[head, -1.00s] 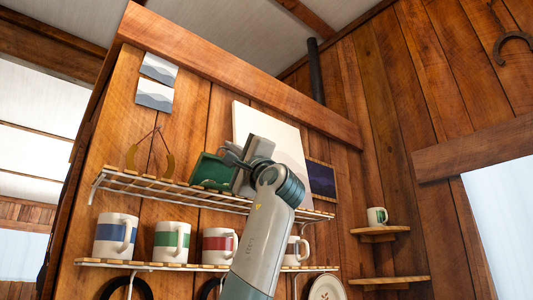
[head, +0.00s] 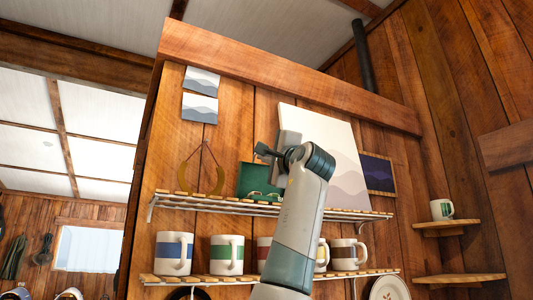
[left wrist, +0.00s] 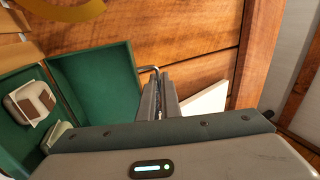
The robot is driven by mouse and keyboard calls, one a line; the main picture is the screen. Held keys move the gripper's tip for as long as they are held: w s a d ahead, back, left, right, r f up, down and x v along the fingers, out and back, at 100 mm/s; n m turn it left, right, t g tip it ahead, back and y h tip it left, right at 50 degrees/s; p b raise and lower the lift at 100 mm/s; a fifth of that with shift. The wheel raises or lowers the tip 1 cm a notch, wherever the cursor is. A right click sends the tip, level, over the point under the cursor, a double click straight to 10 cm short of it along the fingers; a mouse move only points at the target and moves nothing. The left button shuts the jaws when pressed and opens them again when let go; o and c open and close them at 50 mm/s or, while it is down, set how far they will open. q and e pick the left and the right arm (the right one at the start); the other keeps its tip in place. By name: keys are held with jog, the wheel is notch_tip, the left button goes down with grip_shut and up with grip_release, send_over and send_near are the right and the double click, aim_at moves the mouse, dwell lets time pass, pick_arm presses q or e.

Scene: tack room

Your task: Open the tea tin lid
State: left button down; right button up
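The tea tin (head: 258,180) is a dark green box on the upper wall shelf. In the left wrist view its lid (left wrist: 98,82) stands raised beside the open body (left wrist: 28,110), where pale and brown packets lie. A thin metal loop handle (left wrist: 149,69) sticks out from the lid's free edge. My left gripper (head: 262,150) is at the lid's top edge. In the left wrist view its fingers (left wrist: 163,88) are close together, with the loop at their tips, so they appear shut on it. My right gripper is not in view.
A pale picture panel (head: 345,180) stands behind my arm. Striped mugs (head: 227,255) line the lower shelf (head: 215,280). A corner shelf (head: 445,228) holds another mug.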

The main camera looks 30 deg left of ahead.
pick_arm(q)
jog(key=c, duration=2.3)
grip_release()
jog(key=shift+o, duration=0.2)
